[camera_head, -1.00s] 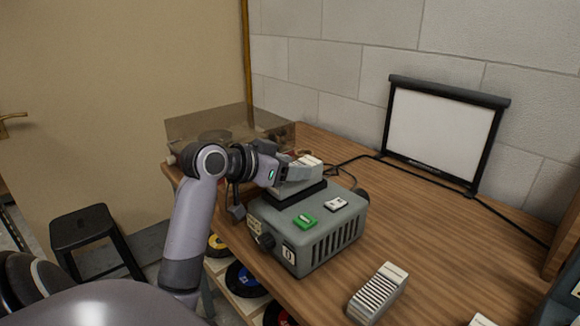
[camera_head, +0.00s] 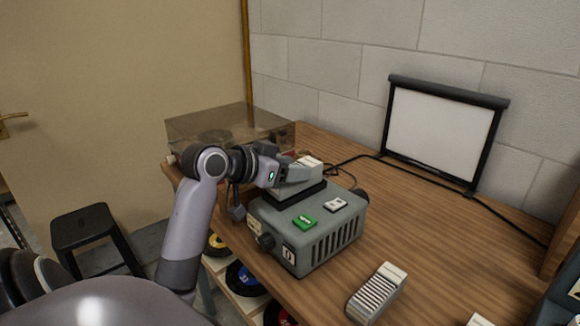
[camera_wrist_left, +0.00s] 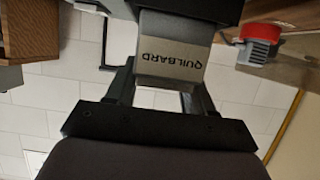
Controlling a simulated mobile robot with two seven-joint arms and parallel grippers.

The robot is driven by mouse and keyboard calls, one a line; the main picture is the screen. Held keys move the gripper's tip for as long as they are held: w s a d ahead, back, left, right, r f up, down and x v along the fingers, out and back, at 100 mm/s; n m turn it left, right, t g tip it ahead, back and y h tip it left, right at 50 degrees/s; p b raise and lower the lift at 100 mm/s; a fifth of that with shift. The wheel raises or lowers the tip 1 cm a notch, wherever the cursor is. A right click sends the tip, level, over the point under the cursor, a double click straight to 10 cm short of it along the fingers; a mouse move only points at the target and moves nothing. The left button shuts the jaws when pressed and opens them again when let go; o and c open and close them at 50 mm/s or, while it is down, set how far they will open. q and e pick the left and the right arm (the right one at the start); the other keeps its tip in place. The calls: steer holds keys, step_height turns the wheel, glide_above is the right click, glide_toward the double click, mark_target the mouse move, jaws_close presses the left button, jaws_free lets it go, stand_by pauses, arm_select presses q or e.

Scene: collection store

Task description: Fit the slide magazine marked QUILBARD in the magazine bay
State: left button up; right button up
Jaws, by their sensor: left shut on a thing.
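The slide magazine marked QUILBARD (camera_wrist_left: 172,55) shows its label upside down in the left wrist view. In the head view the magazine (camera_head: 303,172) is a grey block with a pale end, over the dark magazine bay (camera_head: 297,195) on top of the grey-green projector (camera_head: 325,240). My left gripper (camera_head: 281,172) is shut on the magazine from the left. The magazine's lower edge is at the bay's rim; I cannot tell how deep it sits. The gripper's fingers (camera_wrist_left: 160,88) flank it in the wrist view. My right gripper is not in view.
A second ribbed magazine (camera_head: 377,292) lies on the wooden table (camera_head: 425,240) in front. Part of a pale item (camera_head: 480,320) shows at the bottom edge. A clear-covered box (camera_head: 225,130) stands behind my left arm. A screen (camera_head: 442,137) and a black cable are at the back.

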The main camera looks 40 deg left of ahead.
arm_select(q)
steer(key=shift+r, duration=0.1)
steer(key=shift+f, duration=0.65)
stand_by(0.3)
steer(key=o, duration=0.9)
steer(key=shift+c, duration=0.2)
steer(key=shift+p+v, duration=0.4)
steer(key=shift+v, duration=0.9)
steer(key=p+v, duration=0.3)
steer(key=v, duration=0.5)
steer(key=shift+s, duration=0.2)
